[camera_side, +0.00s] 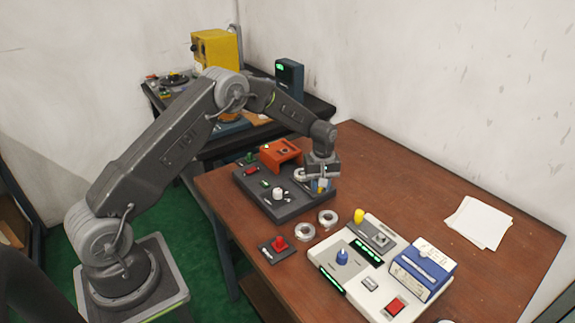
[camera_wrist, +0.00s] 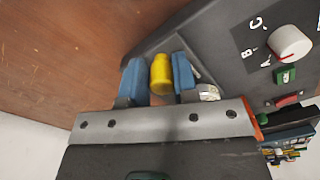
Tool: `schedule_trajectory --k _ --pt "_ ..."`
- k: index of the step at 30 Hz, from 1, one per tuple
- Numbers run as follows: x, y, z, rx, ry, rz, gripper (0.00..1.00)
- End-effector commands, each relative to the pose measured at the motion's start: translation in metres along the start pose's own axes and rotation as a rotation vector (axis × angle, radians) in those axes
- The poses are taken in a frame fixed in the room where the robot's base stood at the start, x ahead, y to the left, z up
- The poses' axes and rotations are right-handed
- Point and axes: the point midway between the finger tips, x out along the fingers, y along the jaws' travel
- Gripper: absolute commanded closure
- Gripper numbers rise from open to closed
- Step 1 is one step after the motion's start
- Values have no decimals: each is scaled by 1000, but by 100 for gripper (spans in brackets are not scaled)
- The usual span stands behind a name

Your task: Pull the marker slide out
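My gripper (camera_wrist: 159,72) points down at the right end of the dark control panel (camera_side: 268,200). In the wrist view its two blue fingers stand on either side of a yellow knob (camera_wrist: 160,74) that fills the gap between them, and they look shut on it. The knob appears to be the handle of the marker slide, but no label shows on it. The slide's body is mostly hidden by the gripper. In the side view my gripper (camera_side: 320,186) largely covers this spot.
The panel also carries an orange housing (camera_side: 281,153) and a white dial (camera_wrist: 291,43) marked A, B, C. Two metal rings (camera_side: 328,218) and a red-knobbed block (camera_side: 279,244) lie in front. A white console (camera_side: 330,254) stands to the right. Wood beyond the panel is clear.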

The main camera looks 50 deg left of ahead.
Motion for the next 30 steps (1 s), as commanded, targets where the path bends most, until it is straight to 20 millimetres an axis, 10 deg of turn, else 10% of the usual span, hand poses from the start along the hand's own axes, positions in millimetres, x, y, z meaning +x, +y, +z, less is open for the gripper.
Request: schedule_trajectory --k 30 --pt "-46 1 1 4 3 3 60"
